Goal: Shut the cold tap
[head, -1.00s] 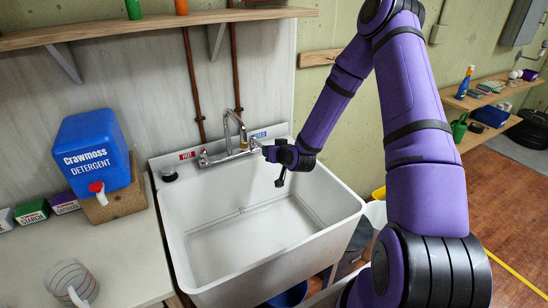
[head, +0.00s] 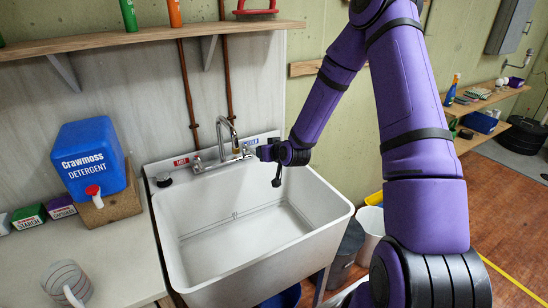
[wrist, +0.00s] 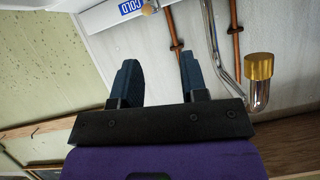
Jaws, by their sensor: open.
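The faucet (head: 234,137) stands at the sink's back edge, with a curved chrome spout. The spout (wrist: 258,90) has a brass tip and shows at the right of the wrist view. The blue COLD label (wrist: 130,7) is at the top of the wrist view, with a small tan piece beside it that I cannot identify for sure. In the head view my gripper (head: 262,153) is at the cold side, right of the spout, and covers most of the cold tap. In the wrist view my gripper (wrist: 160,72) has its two fingers apart, with nothing between them.
The white sink (head: 345,212) lies below my gripper. The red HOT label (head: 181,162) is left of the spout. A wooden shelf (head: 130,36) runs above. Copper pipes (head: 188,95) climb the wall.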

